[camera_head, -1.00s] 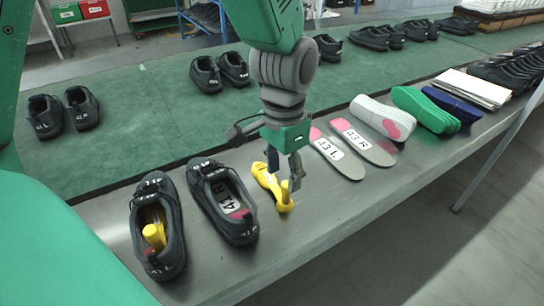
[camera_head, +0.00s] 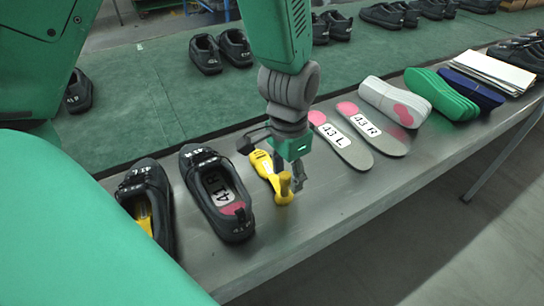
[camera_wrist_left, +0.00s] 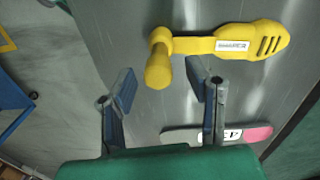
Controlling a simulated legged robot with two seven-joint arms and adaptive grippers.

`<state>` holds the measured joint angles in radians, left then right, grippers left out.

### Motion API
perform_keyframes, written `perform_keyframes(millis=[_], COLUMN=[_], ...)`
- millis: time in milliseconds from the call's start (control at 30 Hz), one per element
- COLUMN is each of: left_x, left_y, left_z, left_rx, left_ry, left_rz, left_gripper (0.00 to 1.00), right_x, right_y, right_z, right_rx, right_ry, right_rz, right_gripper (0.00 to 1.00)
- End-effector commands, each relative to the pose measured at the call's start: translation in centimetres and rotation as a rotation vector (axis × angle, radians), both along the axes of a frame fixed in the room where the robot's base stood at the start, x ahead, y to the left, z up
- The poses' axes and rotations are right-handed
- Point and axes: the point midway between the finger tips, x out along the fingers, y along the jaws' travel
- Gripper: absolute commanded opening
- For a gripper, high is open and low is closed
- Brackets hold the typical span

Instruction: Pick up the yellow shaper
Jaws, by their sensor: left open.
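The yellow shaper (camera_head: 268,172) lies on the metal table to the right of a black shoe. In the left wrist view the shaper (camera_wrist_left: 215,46) shows whole, with a round knob at its left end and a slotted sole part at its right. My left gripper (camera_head: 292,182) is above the shaper's knob end, partly hiding it. In the left wrist view its two fingers (camera_wrist_left: 160,85) are apart, with the knob between and just beyond the fingertips. Nothing is held. My right gripper is out of view.
Two black shoes (camera_head: 225,215) stand to the left; the leftmost has another yellow shaper (camera_head: 143,215) inside. Insoles (camera_head: 342,145) lie close to the right of my gripper. Stacked insoles (camera_head: 440,95) are farther right. Green conveyor (camera_head: 120,130) lies behind.

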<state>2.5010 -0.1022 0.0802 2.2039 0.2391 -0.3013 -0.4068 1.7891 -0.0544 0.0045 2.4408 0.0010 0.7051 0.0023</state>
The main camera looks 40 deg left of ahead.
Motion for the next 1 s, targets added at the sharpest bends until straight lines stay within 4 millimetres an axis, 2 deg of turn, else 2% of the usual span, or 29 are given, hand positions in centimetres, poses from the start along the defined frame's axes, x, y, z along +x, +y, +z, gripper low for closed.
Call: perform_keyframes(millis=[267,533,600,667,1000], left_x=[-0.5,-0.5,-0.5,-0.5,-0.5], left_y=[-0.1,-0.1,-0.1,-0.1,-0.1], left_z=[-4.3,-4.6,-4.6,-4.6,-4.3], left_rx=[0.001,0.002,0.002,0.002,0.001], left_ry=[0.004,0.002,0.002,0.002,0.001], left_rz=[-0.001,-0.001,-0.001,-0.001,-0.001], left_gripper=[0.44,0.44,0.19,0.00,0.00], right_x=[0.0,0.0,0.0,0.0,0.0], right_y=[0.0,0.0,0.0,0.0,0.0], right_z=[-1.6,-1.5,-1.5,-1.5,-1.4], right_rx=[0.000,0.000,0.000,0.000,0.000], right_ry=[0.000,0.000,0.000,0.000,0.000], right_rz=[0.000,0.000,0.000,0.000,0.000], right_gripper=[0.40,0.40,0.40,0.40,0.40])
